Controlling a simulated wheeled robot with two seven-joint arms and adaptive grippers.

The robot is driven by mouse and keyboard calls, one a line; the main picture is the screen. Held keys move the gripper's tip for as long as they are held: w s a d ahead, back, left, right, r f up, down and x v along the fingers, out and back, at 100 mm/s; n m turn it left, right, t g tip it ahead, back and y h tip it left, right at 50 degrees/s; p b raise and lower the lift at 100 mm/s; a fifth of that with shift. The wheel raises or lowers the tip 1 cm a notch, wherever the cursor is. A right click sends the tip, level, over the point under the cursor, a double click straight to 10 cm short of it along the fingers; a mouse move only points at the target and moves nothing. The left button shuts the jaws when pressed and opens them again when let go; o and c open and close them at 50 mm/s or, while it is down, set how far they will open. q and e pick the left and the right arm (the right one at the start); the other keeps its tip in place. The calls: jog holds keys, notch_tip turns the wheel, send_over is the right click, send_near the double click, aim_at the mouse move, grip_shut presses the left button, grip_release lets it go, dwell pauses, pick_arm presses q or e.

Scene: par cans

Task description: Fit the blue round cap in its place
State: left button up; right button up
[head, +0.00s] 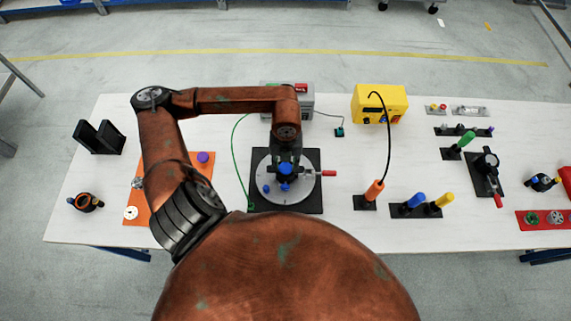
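My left gripper (286,161) points down over the round grey plate (301,193) on a black square base near the table's middle. A blue round piece (285,171), which looks like the blue cap, shows right at the fingertips. I cannot tell whether the fingers grip it or whether it touches what is below. A smaller blue knob (266,188) is on the plate to the left. A red-handled lever (328,173) sticks out to the right. The gripper hides the plate's centre. My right gripper is not in view.
An orange board (174,206) with a purple piece (203,157) lies left. A grey box (306,101) and a yellow box (380,103) stand behind. An orange-handled tool (374,190) and a rack (415,211) with blue and yellow handles stand right. A green cable runs left of the base.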

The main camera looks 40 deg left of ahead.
pick_arm(q)
jog(key=o, duration=0.5)
jog(key=shift+f, duration=0.1)
jog(key=shift+o, duration=0.2)
notch_tip(320, 180, up, 12)
